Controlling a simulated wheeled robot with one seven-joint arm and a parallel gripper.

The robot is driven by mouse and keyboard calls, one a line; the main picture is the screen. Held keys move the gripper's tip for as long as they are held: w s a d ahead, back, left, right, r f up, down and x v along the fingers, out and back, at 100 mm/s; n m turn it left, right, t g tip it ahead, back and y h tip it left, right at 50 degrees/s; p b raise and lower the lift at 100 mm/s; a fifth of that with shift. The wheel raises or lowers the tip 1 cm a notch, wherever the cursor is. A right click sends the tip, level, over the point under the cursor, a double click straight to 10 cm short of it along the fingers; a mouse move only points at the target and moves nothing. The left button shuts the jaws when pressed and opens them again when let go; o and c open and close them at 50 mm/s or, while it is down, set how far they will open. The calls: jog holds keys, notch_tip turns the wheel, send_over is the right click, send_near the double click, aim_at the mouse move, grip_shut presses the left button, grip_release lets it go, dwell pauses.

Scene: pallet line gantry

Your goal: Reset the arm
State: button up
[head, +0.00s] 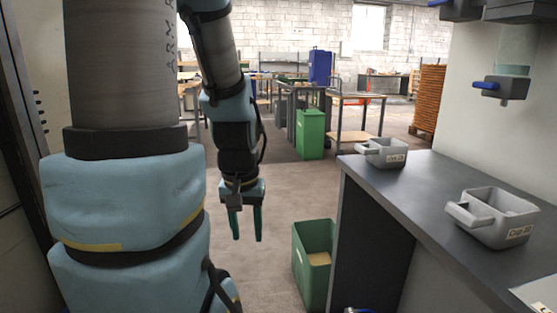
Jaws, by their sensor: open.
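My gripper (246,224) hangs from my blue and grey arm near the middle of the head view. Its two dark green fingers point straight down and stand apart, with nothing between them. The grey concrete floor shows below and behind it. The gripper is apart from the counter and from the green bin to its right. The near part of my arm fills the left of the view and hides what is behind it.
A dark counter (400,185) on the right holds two grey bins (386,153) (495,215). A green bin (297,268) stands on the floor beside it. A dispenser (500,88) hangs on the wall. Farther back are tables, a green bin (310,135) and stacked orange pallets (430,97).

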notch_tip(320, 180, up, 19)
jog(key=p, duration=1.8)
